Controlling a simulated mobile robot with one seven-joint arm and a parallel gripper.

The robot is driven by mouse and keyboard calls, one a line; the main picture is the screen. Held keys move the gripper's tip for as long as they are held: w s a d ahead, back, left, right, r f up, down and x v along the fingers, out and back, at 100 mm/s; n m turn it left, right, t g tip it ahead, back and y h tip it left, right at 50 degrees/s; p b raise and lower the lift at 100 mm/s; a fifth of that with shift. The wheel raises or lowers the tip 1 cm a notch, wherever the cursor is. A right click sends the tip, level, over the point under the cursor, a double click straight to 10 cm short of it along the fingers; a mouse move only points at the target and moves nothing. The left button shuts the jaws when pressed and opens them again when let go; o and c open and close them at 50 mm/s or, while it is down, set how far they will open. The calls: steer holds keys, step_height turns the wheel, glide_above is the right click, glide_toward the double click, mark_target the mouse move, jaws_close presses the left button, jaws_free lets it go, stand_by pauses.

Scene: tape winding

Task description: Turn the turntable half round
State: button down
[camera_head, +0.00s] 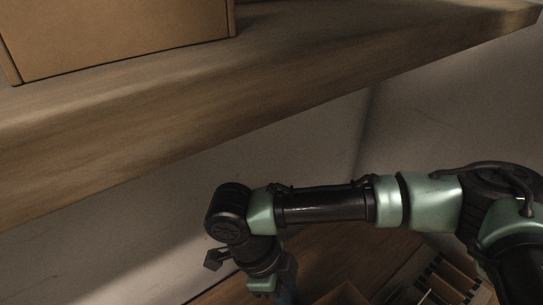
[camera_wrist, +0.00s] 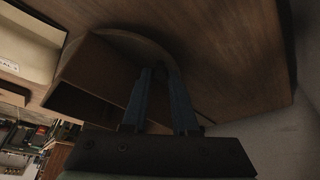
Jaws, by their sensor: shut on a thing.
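In the wrist view, a round, dim brown disc, apparently the turntable (camera_wrist: 150,42), shows its curved rim just beyond my fingers. My gripper (camera_wrist: 163,72) reaches up to this rim with two blue-grey fingers, set a little apart. It appears shut on the turntable's edge, but the dark contact spot is hard to make out. In the head view, my gripper is only partly seen at the bottom edge, and the turntable cannot be made out there.
A cardboard box (camera_head: 120,35) stands on a thick wooden tabletop (camera_head: 300,65) in the head view. In the wrist view, an open brown box-like thing (camera_wrist: 93,72) lies left of my fingers. A pale box (camera_wrist: 28,45) is at upper left. A grey wall (camera_wrist: 275,140) is at right.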

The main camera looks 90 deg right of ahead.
steer(key=shift+w+a+n, duration=0.25)
steer(key=shift+w+n, duration=0.05)
steer(key=shift+n, duration=0.1)
steer(key=shift+a, duration=0.1)
stand_by(0.4)
steer(key=c, duration=1)
jaws_free()
steer(key=shift+w, duration=0.1)
steer(key=v, duration=0.8)
steer(key=p+v, duration=0.1)
steer(key=v, duration=0.4)
steer(key=shift+a, duration=0.25)
steer(key=shift+a, duration=0.1)
